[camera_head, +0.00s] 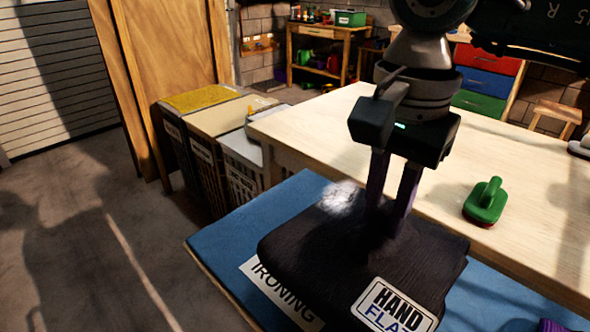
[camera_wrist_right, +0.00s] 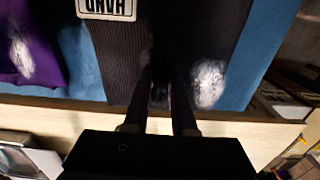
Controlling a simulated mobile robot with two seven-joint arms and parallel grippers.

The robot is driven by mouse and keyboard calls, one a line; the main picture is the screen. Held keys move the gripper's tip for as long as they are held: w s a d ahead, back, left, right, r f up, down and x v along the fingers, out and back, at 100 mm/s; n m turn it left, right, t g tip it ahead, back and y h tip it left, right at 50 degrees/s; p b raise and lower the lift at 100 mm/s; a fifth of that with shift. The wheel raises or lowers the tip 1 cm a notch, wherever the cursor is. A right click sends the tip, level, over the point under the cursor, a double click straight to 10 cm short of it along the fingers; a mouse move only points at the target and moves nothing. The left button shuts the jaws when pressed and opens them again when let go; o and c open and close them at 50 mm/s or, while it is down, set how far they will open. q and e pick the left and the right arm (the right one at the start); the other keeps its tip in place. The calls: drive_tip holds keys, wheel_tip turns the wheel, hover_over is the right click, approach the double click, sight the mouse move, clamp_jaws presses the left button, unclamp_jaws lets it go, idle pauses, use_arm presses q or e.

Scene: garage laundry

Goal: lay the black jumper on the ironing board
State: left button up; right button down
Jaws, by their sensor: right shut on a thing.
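The black jumper (camera_head: 320,248) is a folded dark ribbed bundle with a white label reading "HAND FLA…", over the blue ironing board (camera_head: 222,232). It looks flat and level, on or very close to the board; I cannot tell whether its underside touches everywhere. My right gripper (camera_head: 388,226) points straight down and is shut on the jumper's far part, its fingertips sunk in the dark cloth. The jumper (camera_wrist_right: 118,60) also fills the middle of the right wrist view, between the fingers and around them. My left gripper is not in view.
A pale wooden table (camera_head: 330,125) stands right behind the board, with a green-handled brush (camera_head: 486,202) on it. A purple cloth (camera_wrist_right: 30,65) lies beside the jumper. Labelled bins (camera_head: 205,130) stand at the left. An "IRONING" label (camera_head: 280,293) is on the board's near edge.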

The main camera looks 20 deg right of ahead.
sight(378, 238)
drive_tip(key=shift+f, duration=2.3)
drive_tip(key=shift+f+b, duration=0.2)
drive_tip(key=shift+b, duration=0.15)
drive_tip(key=c, duration=0.7)
unclamp_jaws()
drive_tip(key=shift+r, duration=0.1)
wheel_tip(378, 238, up, 12)
drive_tip(key=shift+r, duration=0.15)
